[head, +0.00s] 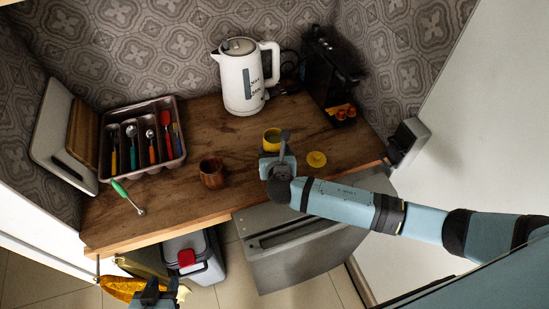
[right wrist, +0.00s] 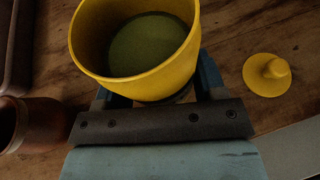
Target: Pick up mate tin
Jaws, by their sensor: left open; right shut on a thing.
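The mate tin is an open yellow tin (head: 272,139) with green contents, standing upright above or on the wooden counter; I cannot tell if it touches. In the right wrist view the tin (right wrist: 135,75) fills the top middle, its near wall between my fingers. My right gripper (head: 276,153) is shut on it, with the fingers partly hidden behind the tin. The yellow lid (head: 316,159) with a knob lies apart on the counter, to the right of the tin; it also shows in the right wrist view (right wrist: 267,75). My left gripper (head: 155,287) is open at the bottom, away from the counter.
A brown wooden cup (head: 212,173) stands left of the tin. A white kettle (head: 243,92) and a black coffee machine (head: 326,75) stand behind. A cutlery tray (head: 143,169) and a green-handled spoon (head: 128,196) are at left. A yellow-orange thing (head: 118,287) is beside my left gripper.

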